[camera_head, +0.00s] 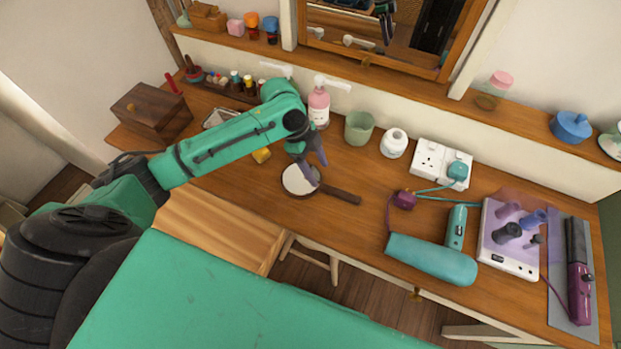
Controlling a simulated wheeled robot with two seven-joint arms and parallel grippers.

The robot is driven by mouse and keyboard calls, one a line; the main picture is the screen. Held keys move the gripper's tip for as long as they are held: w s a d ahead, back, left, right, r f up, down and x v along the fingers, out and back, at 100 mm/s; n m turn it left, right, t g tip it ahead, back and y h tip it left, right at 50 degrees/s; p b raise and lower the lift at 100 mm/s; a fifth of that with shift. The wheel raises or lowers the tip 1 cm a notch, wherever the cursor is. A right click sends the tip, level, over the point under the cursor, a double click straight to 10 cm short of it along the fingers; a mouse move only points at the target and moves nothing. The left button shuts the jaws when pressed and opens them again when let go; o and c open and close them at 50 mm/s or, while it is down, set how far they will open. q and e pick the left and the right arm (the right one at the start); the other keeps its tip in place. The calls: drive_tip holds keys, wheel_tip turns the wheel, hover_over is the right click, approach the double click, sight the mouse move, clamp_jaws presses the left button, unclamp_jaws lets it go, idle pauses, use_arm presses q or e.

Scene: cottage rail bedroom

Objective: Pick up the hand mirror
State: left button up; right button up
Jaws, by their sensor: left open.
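The hand mirror (297,182) lies flat on the wooden table (240,205), with a round pale face and a dark brown handle (341,194) pointing right. My left arm comes in from the left, and my left gripper (316,171) is over the mirror, where the round face meets the handle. Its jaws are open and hide part of the mirror's right side. I cannot tell whether the fingers touch it. My right gripper is not in view.
Behind the mirror stand a pink pump bottle (319,106), a green cup (358,127) and a white jar (394,143). A teal hair dryer (430,258) lies to the right. A wooden box (150,108) stands at the left. The table front near the mirror is clear.

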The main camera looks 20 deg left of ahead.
sight(326, 187)
use_arm(q)
drive_tip(key=x, duration=0.2)
drive_tip(key=p+x, duration=0.1)
drive_tip(key=x, duration=0.4)
drive_tip(key=shift+w+a+f, duration=0.1)
drive_tip(key=shift+w+a, duration=0.05)
drive_tip(key=shift+a, duration=0.1)
drive_tip(key=shift+d+f, duration=0.1)
drive_tip(key=shift+f, duration=0.1)
drive_tip(key=shift+c, duration=0.6)
clamp_jaws()
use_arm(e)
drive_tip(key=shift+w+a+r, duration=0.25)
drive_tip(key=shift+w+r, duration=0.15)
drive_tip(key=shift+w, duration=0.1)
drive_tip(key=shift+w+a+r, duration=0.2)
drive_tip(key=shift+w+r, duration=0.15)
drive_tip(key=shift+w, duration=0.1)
